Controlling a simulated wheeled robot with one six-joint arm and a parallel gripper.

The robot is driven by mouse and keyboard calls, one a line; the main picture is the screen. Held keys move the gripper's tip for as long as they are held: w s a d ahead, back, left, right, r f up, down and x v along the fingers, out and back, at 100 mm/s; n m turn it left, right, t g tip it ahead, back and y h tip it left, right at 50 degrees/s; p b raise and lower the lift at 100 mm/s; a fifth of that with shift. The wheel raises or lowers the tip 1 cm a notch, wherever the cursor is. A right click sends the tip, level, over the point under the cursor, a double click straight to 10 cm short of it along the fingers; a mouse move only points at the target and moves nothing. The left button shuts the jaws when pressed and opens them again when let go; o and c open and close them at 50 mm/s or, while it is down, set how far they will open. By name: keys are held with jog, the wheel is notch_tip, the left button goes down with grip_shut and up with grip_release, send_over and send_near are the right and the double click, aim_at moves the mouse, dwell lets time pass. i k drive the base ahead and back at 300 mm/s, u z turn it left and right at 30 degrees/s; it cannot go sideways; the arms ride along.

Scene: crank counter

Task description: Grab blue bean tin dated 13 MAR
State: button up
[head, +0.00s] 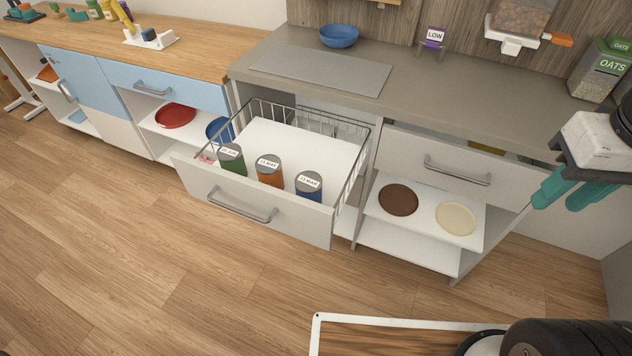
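The blue tin (308,192) stands upright in the open drawer (250,215), at the right end of a row of tins behind the drawer front. It has a white date label on top that seems to end in MAR, but the print is too small to read surely. An orange tin (270,178) stands left of it, and a green tin (232,165) left of that, each with a white date label. My gripper (558,203) is at the right edge of the view, well to the right of the drawer. Its teal fingers are apart with nothing between them.
The drawer has wire side rails and a bar handle. A blue bowl (339,36) and OATS container (600,72) stand on the counter. The floor in front is clear.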

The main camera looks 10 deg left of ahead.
aim_at(308, 183)
jog(key=u, duration=0.35)
jog(key=i, duration=0.45)
jog(key=u, duration=0.55)
jog(key=k, duration=1.65)
jog(key=z, duration=1.2)
jog(key=i, duration=1.2)
jog(key=u, duration=2.55)
